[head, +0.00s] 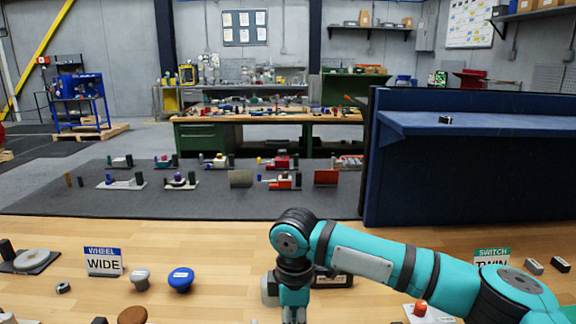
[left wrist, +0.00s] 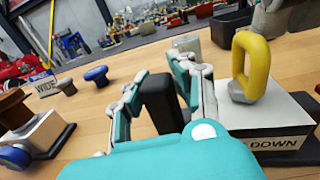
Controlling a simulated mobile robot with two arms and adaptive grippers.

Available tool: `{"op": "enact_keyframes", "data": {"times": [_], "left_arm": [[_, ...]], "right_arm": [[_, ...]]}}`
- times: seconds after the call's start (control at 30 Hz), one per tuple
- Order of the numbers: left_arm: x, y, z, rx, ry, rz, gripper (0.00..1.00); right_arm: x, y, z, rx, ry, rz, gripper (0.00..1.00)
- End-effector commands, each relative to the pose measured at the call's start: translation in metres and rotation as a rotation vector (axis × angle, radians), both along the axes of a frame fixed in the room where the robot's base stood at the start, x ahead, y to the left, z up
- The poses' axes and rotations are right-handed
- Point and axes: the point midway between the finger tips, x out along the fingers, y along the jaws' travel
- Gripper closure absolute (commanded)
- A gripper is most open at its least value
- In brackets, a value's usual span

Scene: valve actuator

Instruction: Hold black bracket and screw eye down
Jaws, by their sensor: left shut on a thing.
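In the left wrist view my left gripper (left wrist: 158,88) is shut on an upright black bracket (left wrist: 162,106), one teal finger on each side of it. Just right of it stands a yellow screw eye (left wrist: 265,68) with a grey hex base, upright on a white block (left wrist: 222,112). The block's front label (left wrist: 281,143) reads DOWN. In the head view my right arm comes in from the right and its gripper (head: 294,312) points down at the bottom edge. Its fingertips are cut off. The left gripper, bracket and screw eye are not visible in the head view.
A WIDE sign (head: 104,262), a grey knob (head: 140,279) and a blue knob (head: 181,279) stand left on the wooden table (head: 220,235). A TWIN sign (head: 492,257) stands right. A grey shape (left wrist: 275,18) looms above the screw eye.

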Motion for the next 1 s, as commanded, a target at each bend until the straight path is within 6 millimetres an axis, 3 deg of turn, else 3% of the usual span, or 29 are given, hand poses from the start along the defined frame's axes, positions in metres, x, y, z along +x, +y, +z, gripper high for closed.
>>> {"op": "enact_keyframes", "data": {"times": [1.0], "left_arm": [[-0.001,-0.002,-0.002,0.003,0.004,-0.004,1.00]], "right_arm": [[-0.020,0.004,0.000,0.008,0.003,0.008,1.00]]}}
